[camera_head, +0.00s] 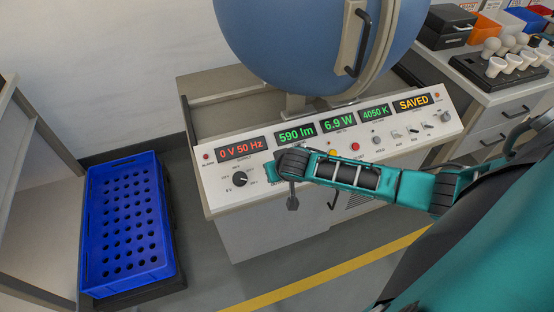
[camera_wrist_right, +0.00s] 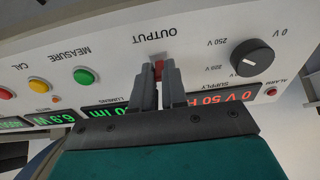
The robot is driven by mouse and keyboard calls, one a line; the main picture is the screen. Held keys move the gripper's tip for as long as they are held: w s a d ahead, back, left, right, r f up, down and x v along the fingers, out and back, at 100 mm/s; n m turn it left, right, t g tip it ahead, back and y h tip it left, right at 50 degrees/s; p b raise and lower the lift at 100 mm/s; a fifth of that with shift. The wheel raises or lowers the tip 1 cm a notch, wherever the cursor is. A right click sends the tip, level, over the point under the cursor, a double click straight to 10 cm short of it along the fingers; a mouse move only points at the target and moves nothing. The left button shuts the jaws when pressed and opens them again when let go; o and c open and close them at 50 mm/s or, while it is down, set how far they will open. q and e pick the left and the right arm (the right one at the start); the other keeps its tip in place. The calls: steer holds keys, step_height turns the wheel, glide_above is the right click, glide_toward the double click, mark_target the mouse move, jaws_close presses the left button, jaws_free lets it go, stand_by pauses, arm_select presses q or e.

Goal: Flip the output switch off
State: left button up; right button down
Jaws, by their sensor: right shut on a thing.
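The output switch (camera_wrist_right: 159,69) is a small red switch under the OUTPUT label, seen in the wrist view. My right gripper (camera_wrist_right: 158,76) is shut on it, with one finger on each side. Whether the switch is on or off cannot be told, as the fingers cover much of it. In the head view my right arm comes in from the right and hides the switch on the white control panel (camera_head: 218,190). The supply display (camera_head: 241,148) reads 0 V 50 Hz in red. My left gripper is not in view.
A black voltage knob (camera_head: 239,179) sits beside the switch. Green, yellow and red buttons (camera_wrist_right: 84,76) lie on its other side. A blue sphere (camera_head: 310,40) stands behind the panel. A blue crate (camera_head: 103,215) is at left. Bulbs in a black tray (camera_head: 480,72) are at right.

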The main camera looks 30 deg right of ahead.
steer(key=shift+s+a+f+t+b, duration=0.1)
steer(key=shift+s+f+t+b, duration=0.2)
steer(key=shift+f+t, duration=0.2)
steer(key=t+b, duration=0.1)
steer(key=b, duration=0.1)
steer(key=t+h+b, duration=0.1)
steer(key=t+b, duration=0.1)
steer(key=shift+s+f+b, duration=0.3)
steer(key=shift+f+b, duration=0.05)
steer(key=shift+f, duration=0.05)
steer(key=shift+r+t+b, duration=0.1)
steer(key=shift+t+b, duration=0.3)
steer(key=shift+b, duration=0.15)
steer(key=shift+r, duration=0.15)
steer(key=c, duration=1.2)
jaws_free()
steer(key=shift+o, duration=0.2)
